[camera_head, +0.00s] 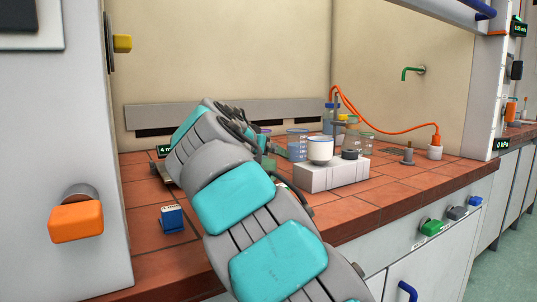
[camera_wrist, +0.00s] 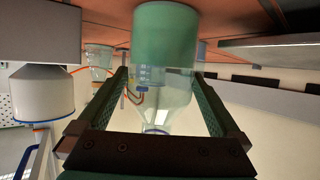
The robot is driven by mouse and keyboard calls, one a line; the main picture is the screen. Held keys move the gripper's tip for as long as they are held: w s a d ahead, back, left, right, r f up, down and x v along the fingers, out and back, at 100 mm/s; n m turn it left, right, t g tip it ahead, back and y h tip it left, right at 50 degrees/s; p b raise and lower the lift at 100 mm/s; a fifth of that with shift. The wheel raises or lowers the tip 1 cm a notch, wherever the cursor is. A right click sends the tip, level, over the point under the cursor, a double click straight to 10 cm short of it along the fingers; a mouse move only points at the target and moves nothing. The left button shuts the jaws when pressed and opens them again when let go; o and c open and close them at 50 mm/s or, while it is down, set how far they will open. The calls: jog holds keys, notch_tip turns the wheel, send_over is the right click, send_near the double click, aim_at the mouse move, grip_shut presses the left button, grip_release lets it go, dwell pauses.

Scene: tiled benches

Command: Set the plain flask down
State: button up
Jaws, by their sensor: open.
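A clear flask with green liquid (camera_wrist: 165,35) is in the middle of the wrist view, which is upside down, with its wide base toward the tiled bench and its neck toward my palm. My gripper (camera_wrist: 160,75) is open, with one finger on each side of the flask and a gap visible at each. In the head view my arm hides most of the flask and fingers.
A white bowl (camera_head: 320,150) sits on a pale block (camera_head: 330,177) right of my arm, with a beaker of blue liquid (camera_head: 297,145) close by. An orange hose (camera_head: 385,131) runs behind. A small blue box (camera_head: 172,219) stands front left on the tiled bench (camera_head: 145,235).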

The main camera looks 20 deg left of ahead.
jog(key=v, duration=0.6)
jog(key=shift+s+r+b, duration=0.15)
jog(key=shift+s+b, duration=0.15)
jog(key=shift+b, duration=0.05)
